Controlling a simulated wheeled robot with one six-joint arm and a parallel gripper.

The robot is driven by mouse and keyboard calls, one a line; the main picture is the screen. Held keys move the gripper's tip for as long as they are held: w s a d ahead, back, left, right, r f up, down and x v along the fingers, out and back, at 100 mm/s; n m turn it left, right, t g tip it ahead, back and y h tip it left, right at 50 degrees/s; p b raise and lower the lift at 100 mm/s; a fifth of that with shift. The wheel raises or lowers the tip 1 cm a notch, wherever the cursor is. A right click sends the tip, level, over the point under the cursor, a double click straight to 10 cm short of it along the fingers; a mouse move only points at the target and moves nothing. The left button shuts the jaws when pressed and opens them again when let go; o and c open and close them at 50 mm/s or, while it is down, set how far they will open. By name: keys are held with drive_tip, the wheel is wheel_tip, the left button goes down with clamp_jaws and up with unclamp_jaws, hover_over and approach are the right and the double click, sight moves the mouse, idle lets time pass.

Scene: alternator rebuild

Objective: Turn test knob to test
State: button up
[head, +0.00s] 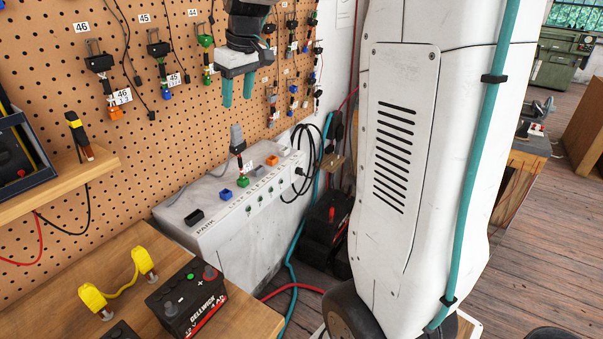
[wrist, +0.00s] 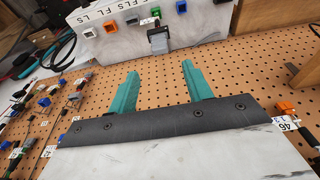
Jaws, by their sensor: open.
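My gripper (head: 238,97) is open and empty, its two teal fingers pointing down in front of the pegboard. In the wrist view, my gripper (wrist: 160,70) has clear space between its fingers. Below it in the head view stands a white test box (head: 235,225), with PARK lettered on its front edge and small green marks along it. It also shows in the wrist view (wrist: 193,22). A grey plug (head: 237,138) with a cable stands at the green socket (head: 243,181) on the box; it also shows in the wrist view (wrist: 158,40). I cannot make out the test knob.
Blue (head: 227,194), black (head: 194,217) and orange (head: 271,160) sockets sit on the box. Numbered connectors hang on the pegboard (head: 60,130). A battery (head: 187,300) and yellow clamps (head: 93,297) rest on the wooden bench. A black cable (head: 312,150) loops beside the box.

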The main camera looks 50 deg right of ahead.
drive_tip(key=shift+d, duration=0.2)
drive_tip(key=c, duration=0.4)
drive_tip(key=m+t+y, duration=0.3)
drive_tip(key=m+t, duration=1.2)
drive_tip(key=m, duration=2.1)
approach(300, 171)
drive_tip(key=w, duration=0.5)
drive_tip(key=w+a, duration=0.1)
drive_tip(key=w, duration=0.1)
drive_tip(key=shift+w, duration=0.2)
